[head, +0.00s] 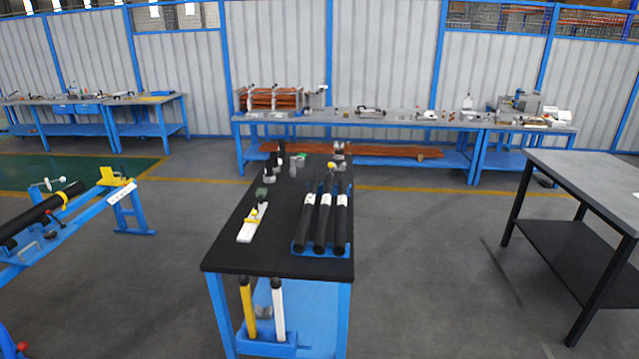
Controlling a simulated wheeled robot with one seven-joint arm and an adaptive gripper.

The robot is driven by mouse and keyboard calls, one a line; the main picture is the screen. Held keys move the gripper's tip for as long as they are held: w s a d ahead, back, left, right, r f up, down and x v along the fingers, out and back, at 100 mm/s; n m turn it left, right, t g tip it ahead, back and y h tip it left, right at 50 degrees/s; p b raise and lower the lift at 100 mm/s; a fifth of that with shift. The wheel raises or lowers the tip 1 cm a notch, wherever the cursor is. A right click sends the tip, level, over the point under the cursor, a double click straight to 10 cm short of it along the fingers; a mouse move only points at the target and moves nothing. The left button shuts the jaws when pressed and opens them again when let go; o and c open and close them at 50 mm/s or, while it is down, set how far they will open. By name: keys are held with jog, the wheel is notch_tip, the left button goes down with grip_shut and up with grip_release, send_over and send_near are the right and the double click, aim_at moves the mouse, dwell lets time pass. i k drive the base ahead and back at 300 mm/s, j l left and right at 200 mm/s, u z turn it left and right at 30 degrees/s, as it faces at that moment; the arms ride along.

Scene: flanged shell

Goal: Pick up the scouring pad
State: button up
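A small dark green block (262,193), which looks like the scouring pad, lies on the black-topped table (235,258) in the middle of the head view. It is left of centre on the tabletop, just behind a white strip-like item (253,222) with a yellow part on it. It is too small to make out its texture. My gripper is not in view, and nothing is seen touching the green block.
A grey-topped table (590,180) is at right, a blue stand (130,205) at left.

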aim_at(262, 190)
jog(key=i+l+u, duration=0.2)
jog(key=i+u, duration=0.2)
jog(key=i, duration=0.15)
jog(key=i+l+u, duration=0.4)
jog(key=i, duration=0.15)
